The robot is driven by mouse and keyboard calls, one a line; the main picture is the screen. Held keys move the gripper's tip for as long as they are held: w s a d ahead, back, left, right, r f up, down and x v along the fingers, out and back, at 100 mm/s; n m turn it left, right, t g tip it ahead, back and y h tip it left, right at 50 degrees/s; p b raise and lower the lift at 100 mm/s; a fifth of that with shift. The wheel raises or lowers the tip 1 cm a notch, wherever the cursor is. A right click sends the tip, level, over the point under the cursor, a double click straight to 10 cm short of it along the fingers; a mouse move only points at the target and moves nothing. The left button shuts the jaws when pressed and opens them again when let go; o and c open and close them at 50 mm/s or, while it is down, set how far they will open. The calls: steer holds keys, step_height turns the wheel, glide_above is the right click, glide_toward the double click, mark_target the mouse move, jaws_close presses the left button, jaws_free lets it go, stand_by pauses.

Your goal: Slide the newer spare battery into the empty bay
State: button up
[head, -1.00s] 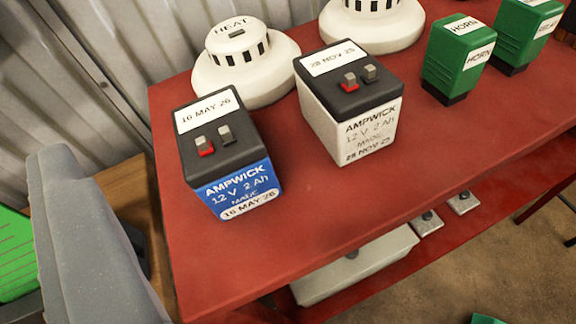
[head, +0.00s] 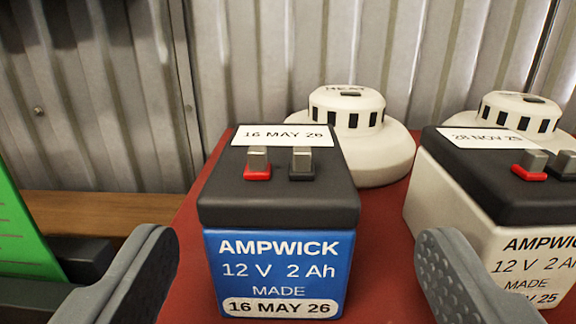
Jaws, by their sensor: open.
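The blue battery (head: 280,250), with a black top, is labelled AMPWICK 12 V 2 Ah, made 16 May 26. It stands upright on the red shelf near its left end. The white battery (head: 450,226), with a black top dated 28 Nov 25, stands to its right, partly cut off by the frame. My gripper (head: 295,278) is open, its two grey fingers low in the picture, one on each side of the blue battery. The right finger overlaps the white battery's lower part in view. I cannot tell whether either finger touches a battery. The empty bay is not in view.
A white heat detector (head: 352,140) sits just behind the blue battery, and a second detector (head: 512,112) is behind the white one. The red shelf (head: 190,240) backs onto a corrugated metal wall (head: 100,100). A green object (head: 25,235) is at the left.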

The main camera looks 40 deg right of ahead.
mark_target(279, 169)
steer(key=shift+a+r+b+x, duration=0.1)
steer(key=shift+b+x, duration=0.05)
steer(key=shift+x, duration=0.95)
steer(key=shift+a+r+b+x, duration=0.1)
steer(key=shift+r+x, duration=0.05)
steer(key=shift+x, duration=0.95)
steer(key=shift+a+r+b+x, duration=0.1)
steer(key=shift+b+x, duration=0.05)
steer(key=shift+x, duration=0.95)
steer(key=shift+w, duration=0.2)
steer(key=shift+c, duration=0.3)
jaws_close()
